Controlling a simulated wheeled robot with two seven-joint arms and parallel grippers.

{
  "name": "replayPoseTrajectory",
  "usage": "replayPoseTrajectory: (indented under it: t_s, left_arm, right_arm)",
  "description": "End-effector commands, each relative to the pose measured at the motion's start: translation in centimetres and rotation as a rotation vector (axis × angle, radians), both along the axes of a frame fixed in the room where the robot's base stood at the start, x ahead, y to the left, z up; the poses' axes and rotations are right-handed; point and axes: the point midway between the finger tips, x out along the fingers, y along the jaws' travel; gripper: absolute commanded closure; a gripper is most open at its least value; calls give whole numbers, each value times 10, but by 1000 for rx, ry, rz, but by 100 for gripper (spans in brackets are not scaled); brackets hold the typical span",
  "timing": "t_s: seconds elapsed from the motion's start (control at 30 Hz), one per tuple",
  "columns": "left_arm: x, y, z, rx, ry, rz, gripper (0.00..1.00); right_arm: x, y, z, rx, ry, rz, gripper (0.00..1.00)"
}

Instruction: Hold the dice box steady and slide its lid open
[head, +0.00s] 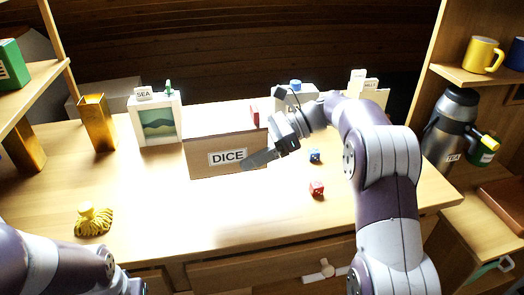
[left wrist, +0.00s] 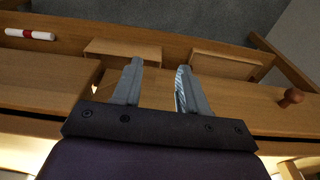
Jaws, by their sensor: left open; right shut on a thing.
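The dice box (head: 202,160) is a brown box labelled "DICE", standing upright near the middle of the table. Its lid (head: 215,133) shows as a thin top face, with a small red block (head: 255,115) at its right end. My right gripper (head: 262,157) is at the box's right end, shut on the box. One finger lies across the front face beside the label; the other finger is hidden. My left gripper (left wrist: 157,88) is open and empty in the left wrist view, away from the box.
Blue (head: 314,155) and red dice (head: 317,188) lie right of the box. A "SEA" picture box (head: 157,122) and gold vase (head: 97,122) stand left. A yellow tassel (head: 93,220) lies front left. A flask (head: 452,125) stands right. The front middle table is clear.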

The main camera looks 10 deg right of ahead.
Motion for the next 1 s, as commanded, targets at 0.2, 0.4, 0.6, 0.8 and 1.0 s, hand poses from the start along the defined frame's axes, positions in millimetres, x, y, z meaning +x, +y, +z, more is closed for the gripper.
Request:
replayPoseTrajectory:
  t_s: [0.2, 0.4, 0.6, 0.8, 1.0]
  left_arm:
    - [0, 0, 6, 0, 0, 0, 57]
    - [0, 0, 13, 0, 0, 0, 57]
    - [0, 0, 16, 0, 0, 0, 57]
    - [0, 0, 15, 0, 0, 0, 57]
    - [0, 0, 8, 0, 0, 0, 57]
  right_arm:
    - [14, 19, 2, 0, -1, 2, 61]
    - [27, 37, 3, 1, -1, 2, 61]
    - [34, 46, 1, 0, 0, -1, 61]
    - [34, 47, 1, 0, 0, -1, 61]
    - [34, 46, -7, 0, -1, -1, 61]
